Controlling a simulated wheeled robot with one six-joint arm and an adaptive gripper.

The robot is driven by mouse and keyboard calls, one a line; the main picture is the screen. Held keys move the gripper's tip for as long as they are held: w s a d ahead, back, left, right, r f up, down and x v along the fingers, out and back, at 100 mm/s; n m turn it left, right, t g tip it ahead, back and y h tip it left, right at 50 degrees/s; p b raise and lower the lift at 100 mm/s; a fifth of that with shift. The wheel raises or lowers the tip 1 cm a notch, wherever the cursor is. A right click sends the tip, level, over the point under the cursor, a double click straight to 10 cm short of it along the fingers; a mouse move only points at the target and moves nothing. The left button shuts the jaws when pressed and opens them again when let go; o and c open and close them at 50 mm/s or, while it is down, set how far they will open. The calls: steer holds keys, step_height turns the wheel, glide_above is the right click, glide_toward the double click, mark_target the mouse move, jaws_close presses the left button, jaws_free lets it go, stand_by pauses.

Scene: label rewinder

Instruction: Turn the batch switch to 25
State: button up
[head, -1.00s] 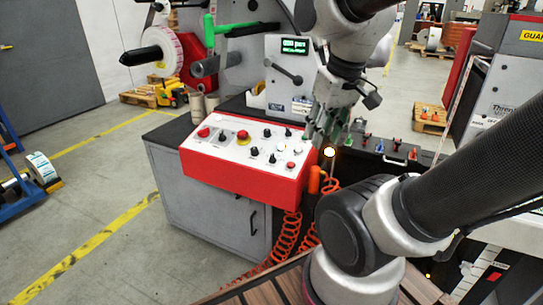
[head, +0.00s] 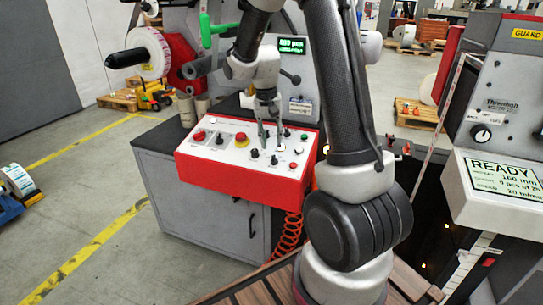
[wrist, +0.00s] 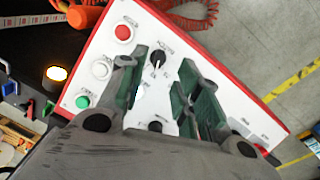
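The control panel (head: 205,160) is a red box with a white sloped face carrying several knobs and buttons. In the wrist view, a black knob (wrist: 157,58) with small printed marks around it sits near the red button (wrist: 123,33); it looks like the batch switch, but its label and setting are too small to read surely. The same knob shows in the head view (head: 273,160). My gripper (head: 269,143) points down over the panel. In the wrist view my gripper (wrist: 162,82) has its two green-padded fingers apart, nothing between them held. The knob lies just beyond the fingertips; contact cannot be told.
A white button (wrist: 102,68) and green button (wrist: 82,101) line the panel edge. Other knobs, such as one (head: 255,153), stand close by. A green-lit display (head: 293,46) is behind. At right, a READY screen (head: 495,178) shows text. An orange coiled hose (head: 287,238) hangs below.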

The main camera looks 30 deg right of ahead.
mark_target(273, 158)
steer(key=f, duration=0.6)
steer(key=shift+s+d+f, duration=0.2)
steer(key=shift+d+f, duration=0.05)
steer(key=shift+f, duration=0.05)
steer(key=shift+c, duration=0.2)
jaws_close()
